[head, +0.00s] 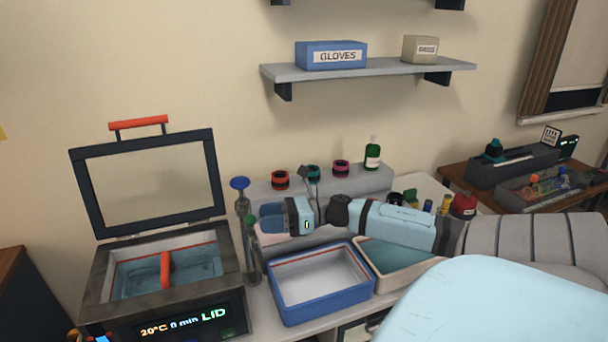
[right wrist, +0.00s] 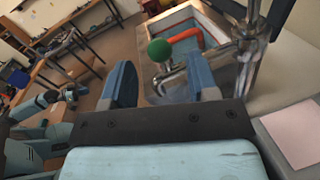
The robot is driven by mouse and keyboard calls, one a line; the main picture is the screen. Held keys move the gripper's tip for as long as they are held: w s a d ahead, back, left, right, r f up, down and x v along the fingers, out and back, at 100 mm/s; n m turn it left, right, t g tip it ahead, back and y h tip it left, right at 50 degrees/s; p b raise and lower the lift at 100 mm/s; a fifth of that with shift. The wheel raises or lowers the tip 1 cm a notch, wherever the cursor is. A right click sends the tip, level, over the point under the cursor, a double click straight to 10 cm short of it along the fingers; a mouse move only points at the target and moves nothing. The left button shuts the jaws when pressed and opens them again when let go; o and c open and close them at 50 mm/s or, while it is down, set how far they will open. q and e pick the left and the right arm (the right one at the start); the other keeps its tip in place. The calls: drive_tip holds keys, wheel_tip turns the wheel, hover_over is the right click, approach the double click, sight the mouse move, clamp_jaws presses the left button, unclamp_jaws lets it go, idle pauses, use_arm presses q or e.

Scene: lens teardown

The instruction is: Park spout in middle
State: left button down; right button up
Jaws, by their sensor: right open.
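A metal tap column (head: 252,262) stands between the open-lid bath and the blue-rimmed tray, with a blue knob (head: 240,184) and a green knob (head: 250,221). In the right wrist view the green ball knob (right wrist: 160,50) sits by the shiny metal spout (right wrist: 176,82), ahead of my fingers. My right gripper (head: 266,217) comes in from the right, pointing left at the tap. Its fingers are open in the right wrist view (right wrist: 164,88); the spout appears between them, but I cannot tell whether they touch it.
The bath (head: 165,310) on the left has its lid (head: 147,183) raised and an orange bar inside. A blue-rimmed tray (head: 318,311) and a beige tray (head: 420,266) stand below my right arm. Colored rings and a green bottle (head: 372,155) stand on the ledge behind.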

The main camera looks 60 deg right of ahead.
drive_tip(key=v, duration=0.9)
drive_tip(key=shift+s+b, duration=0.15)
drive_tip(key=shift+b, duration=0.3)
drive_tip(key=shift+d, duration=0.1)
